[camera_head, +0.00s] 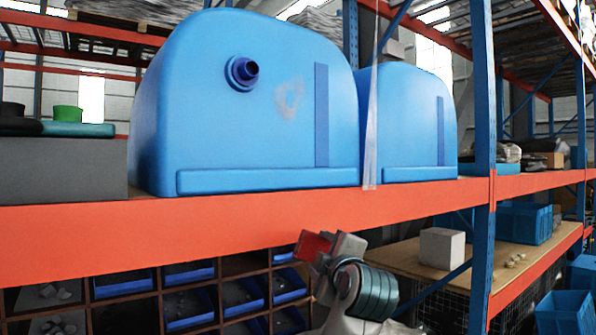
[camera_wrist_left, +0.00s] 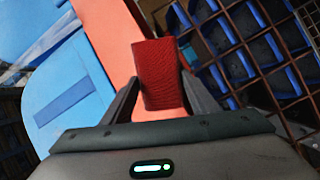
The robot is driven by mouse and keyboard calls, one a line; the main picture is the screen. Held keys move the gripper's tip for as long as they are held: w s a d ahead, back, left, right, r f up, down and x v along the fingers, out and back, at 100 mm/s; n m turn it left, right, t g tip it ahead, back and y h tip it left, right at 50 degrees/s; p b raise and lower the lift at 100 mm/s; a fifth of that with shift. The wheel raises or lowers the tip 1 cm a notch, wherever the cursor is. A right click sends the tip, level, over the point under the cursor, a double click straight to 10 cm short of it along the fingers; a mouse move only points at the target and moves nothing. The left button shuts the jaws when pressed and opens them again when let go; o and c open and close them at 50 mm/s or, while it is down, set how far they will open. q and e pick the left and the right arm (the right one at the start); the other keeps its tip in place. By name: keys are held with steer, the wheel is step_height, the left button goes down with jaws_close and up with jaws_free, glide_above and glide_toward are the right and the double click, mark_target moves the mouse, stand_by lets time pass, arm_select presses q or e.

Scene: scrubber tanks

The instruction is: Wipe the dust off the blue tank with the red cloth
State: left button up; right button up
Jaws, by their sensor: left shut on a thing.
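The large blue tank (camera_head: 225,125) stands on the orange shelf beam, with a dark blue round port on its front. A pale dusty smudge (camera_head: 290,98) shows on its face, right of the port. In the left wrist view the cloth (camera_wrist_left: 158,72) sits as a folded block between the fingers (camera_wrist_left: 155,98), with the blue tank (camera_wrist_left: 65,95) to the left. My right gripper is not in view.
The orange beam (camera_head: 250,222) runs across between my left gripper and the tank. A second blue tank (camera_head: 405,120) stands to the right, beside a blue upright (camera_head: 483,200). A rack of blue bins (camera_head: 190,310) lies below. A pale block (camera_head: 441,248) sits at lower right.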

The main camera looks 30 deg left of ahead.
arm_select(q)
steer(key=s+a+r+n+g+y+p, duration=0.1)
steer(key=s+r+n+g+y+p, duration=0.1)
steer(key=r, duration=1.5)
steer(key=s+a+r+n+g+y+p, duration=0.1)
steer(key=r+n, duration=0.5)
steer(key=r, duration=1.1)
steer(key=s+a+p, duration=0.1)
steer(key=s+p, duration=0.1)
steer(key=p, duration=0.1)
steer(key=shift+g+y, duration=0.4)
steer(key=shift+r+p, duration=0.1)
steer(key=shift+p, duration=0.2)
steer(key=shift+s+p+x, duration=0.15)
steer(key=shift+p+x, duration=0.2)
steer(key=shift+x, duration=1.15)
steer(key=shift+s+p+x, duration=0.2)
steer(key=shift+p+x, duration=0.15)
steer(key=shift+x, duration=1.1)
steer(key=shift+a, duration=0.2)
steer(key=shift+w, duration=0.2)
steer(key=shift+w+d, duration=0.35)
steer(key=shift+w, duration=0.4)
steer(key=shift+w+d, duration=0.35)
steer(key=shift+w, duration=0.45)
steer(key=shift+w, duration=0.15)
